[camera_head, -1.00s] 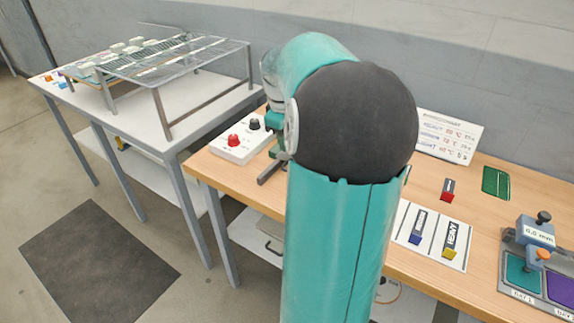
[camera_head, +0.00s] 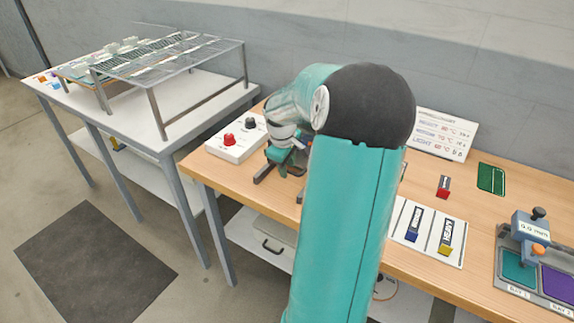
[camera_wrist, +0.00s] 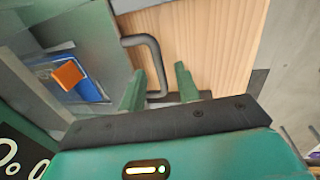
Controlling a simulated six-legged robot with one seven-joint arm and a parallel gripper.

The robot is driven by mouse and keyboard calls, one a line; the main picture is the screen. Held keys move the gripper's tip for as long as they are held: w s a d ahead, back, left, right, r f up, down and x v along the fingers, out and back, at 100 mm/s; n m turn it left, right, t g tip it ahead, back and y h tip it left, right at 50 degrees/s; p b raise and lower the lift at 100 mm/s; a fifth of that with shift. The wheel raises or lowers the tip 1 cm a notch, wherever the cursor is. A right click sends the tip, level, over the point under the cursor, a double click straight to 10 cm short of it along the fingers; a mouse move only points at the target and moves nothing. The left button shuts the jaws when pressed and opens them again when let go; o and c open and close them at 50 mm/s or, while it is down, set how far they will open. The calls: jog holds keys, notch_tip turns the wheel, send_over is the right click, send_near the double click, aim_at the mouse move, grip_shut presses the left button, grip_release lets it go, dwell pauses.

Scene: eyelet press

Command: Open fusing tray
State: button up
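In the wrist view, a dark grey bent bar handle (camera_wrist: 155,58) sticks out from a grey-green panel (camera_wrist: 97,35). I take it for the fusing tray's handle, but the tray itself cannot be clearly made out. My gripper (camera_wrist: 159,70) has its two green fingers apart, one on each side of the handle's long bar. A gap shows on both sides of the bar, and I cannot tell whether the fingers reach its depth. In the head view my arm hides most of the press area, and my gripper (camera_head: 283,156) shows only partly, low over the bench.
A white box with red and black knobs (camera_head: 238,146) stands left of my gripper on the wooden bench (camera_head: 470,200). Labelled cards (camera_head: 428,231) and a bay fixture (camera_head: 540,262) lie to the right. A wire rack (camera_head: 175,62) stands on the left table.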

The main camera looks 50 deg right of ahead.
grip_shut()
jog(key=s+a, duration=0.1)
jog(key=a, duration=1)
jog(key=shift+a, duration=0.3)
grip_release()
notch_tip(320, 180, up, 14)
jog(key=a, duration=0.2)
jog(key=shift+s+a+f, duration=0.15)
jog(key=shift+a, duration=0.1)
